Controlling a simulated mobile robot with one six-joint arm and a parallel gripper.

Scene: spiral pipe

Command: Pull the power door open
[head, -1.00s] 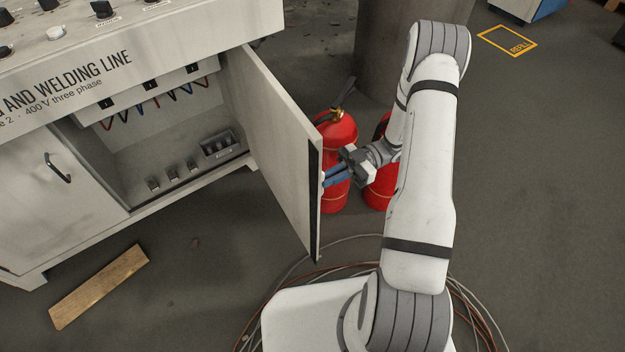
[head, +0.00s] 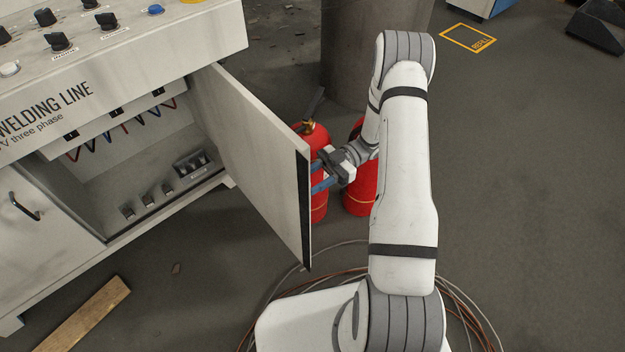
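The power door (head: 255,155) is a pale grey panel with a black edge strip. It stands swung out, wide open, from the right side of the cabinet (head: 185,40). My gripper (head: 318,180), with blue fingers, is at the outer face of the door, near its free edge. The door edge hides the fingertips and any handle there, so I cannot see whether they hold anything.
The open bay shows coloured wires and small parts (head: 190,163). A closed door with a black handle (head: 24,207) is on the left. Red extinguishers (head: 360,190) stand behind my gripper. Coiled cables (head: 465,310) and a wooden plank (head: 88,315) lie on the floor.

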